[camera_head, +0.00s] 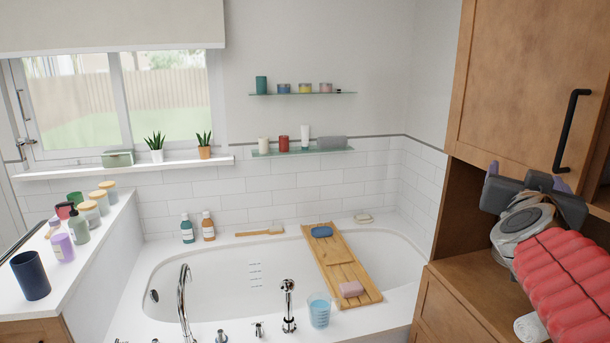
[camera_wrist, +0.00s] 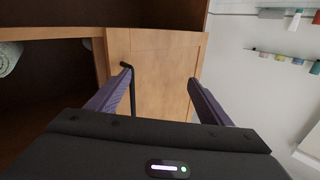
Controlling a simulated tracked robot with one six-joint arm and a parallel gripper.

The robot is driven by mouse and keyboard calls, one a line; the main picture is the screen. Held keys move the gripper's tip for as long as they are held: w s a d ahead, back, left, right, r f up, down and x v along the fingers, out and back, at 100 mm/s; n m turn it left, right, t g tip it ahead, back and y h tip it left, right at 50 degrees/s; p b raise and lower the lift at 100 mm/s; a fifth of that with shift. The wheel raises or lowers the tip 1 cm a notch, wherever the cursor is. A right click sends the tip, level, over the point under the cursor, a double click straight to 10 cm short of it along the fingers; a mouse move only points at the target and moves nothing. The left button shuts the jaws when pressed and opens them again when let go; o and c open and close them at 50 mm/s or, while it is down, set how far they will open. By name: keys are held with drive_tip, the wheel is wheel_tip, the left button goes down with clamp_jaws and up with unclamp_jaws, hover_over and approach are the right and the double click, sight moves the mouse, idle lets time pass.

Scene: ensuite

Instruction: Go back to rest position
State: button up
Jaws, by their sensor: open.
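My gripper (camera_head: 527,178) is at the right of the head view, in front of the wooden cabinet. Its two purple fingers are spread apart. In the wrist view my gripper (camera_wrist: 160,75) is open, with nothing between the fingers. The wooden cabinet door (camera_wrist: 165,60) shows behind the fingers. Its black handle (camera_wrist: 131,95) shows beside the left finger; I cannot tell whether they touch. In the head view the cabinet door (camera_head: 520,75) with its black handle (camera_head: 573,130) is above my gripper.
An open wooden niche (camera_head: 462,215) lies behind my arm, above a wooden counter (camera_head: 465,275). The white bathtub (camera_head: 215,285) carries a wooden tray (camera_head: 322,250). Glass shelves (camera_head: 300,151) with small containers hang on the wall. The air above the tub is free.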

drive_tip(key=a+f+n+y, duration=0.3)
drive_tip(key=a+f+y, duration=0.25)
drive_tip(key=a, duration=0.45)
drive_tip(key=a+f+n+y, duration=0.3)
drive_tip(key=a+f+y, duration=0.1)
drive_tip(key=a+f, duration=0.4)
drive_tip(key=s+a+f+n+g, duration=0.1)
drive_tip(key=s+a+f+g, duration=0.3)
drive_tip(key=s+f, duration=0.3)
drive_tip(key=s+a+f+n+g+y, duration=0.1)
drive_tip(key=s+a+f+g, duration=0.3)
drive_tip(key=s+f, duration=0.3)
drive_tip(key=shift+s+a+f+n+g, duration=0.3)
drive_tip(key=shift+s+a, duration=0.55)
drive_tip(key=shift+s, duration=0.15)
drive_tip(key=shift+y, duration=0.25)
